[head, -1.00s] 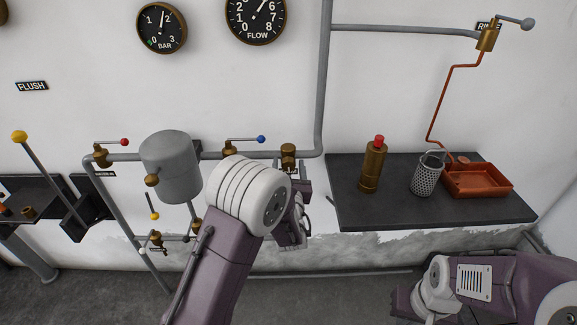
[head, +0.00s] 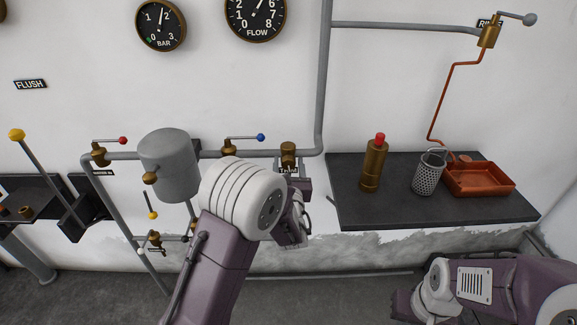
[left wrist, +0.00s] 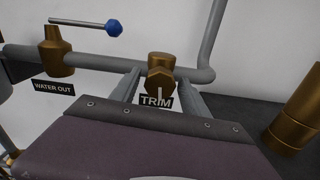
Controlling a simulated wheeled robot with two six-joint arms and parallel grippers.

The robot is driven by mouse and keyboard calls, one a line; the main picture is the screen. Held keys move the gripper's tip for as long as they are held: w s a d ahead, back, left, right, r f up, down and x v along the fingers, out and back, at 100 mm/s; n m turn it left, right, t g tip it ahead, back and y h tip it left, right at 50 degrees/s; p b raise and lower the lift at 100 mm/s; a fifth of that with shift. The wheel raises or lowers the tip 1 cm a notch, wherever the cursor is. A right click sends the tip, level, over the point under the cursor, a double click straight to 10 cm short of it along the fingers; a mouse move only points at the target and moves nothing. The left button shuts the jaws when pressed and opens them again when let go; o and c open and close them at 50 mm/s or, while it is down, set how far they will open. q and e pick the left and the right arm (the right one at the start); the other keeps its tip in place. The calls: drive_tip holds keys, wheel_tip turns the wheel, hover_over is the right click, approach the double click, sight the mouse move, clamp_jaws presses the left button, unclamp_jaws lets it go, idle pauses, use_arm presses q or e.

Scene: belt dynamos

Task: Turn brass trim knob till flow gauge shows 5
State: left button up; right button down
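The brass trim knob (head: 288,150) sits on the grey wall pipe above a TRIM label. In the left wrist view the knob (left wrist: 160,82) has a hexagonal face with a pale mark. My left gripper (left wrist: 157,84) is open, its two grey fingers apart on either side of the knob in the picture. I cannot tell whether they touch it. In the head view my left gripper (head: 290,179) is just below the knob, partly hidden by my wrist. The flow gauge (head: 256,14) is cut off at the top; its needle points up and right, before the 6.
A blue-handled valve (head: 240,146) and a grey tank (head: 169,165) are left of the knob. A dark shelf (head: 395,211) at right holds a brass bottle (head: 373,165), a mesh basket (head: 428,174) and a copper tray (head: 480,190). My right arm is at lower right.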

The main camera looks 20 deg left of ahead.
use_arm(q)
drive_tip(key=v, duration=0.9)
drive_tip(key=shift+r, duration=0.1)
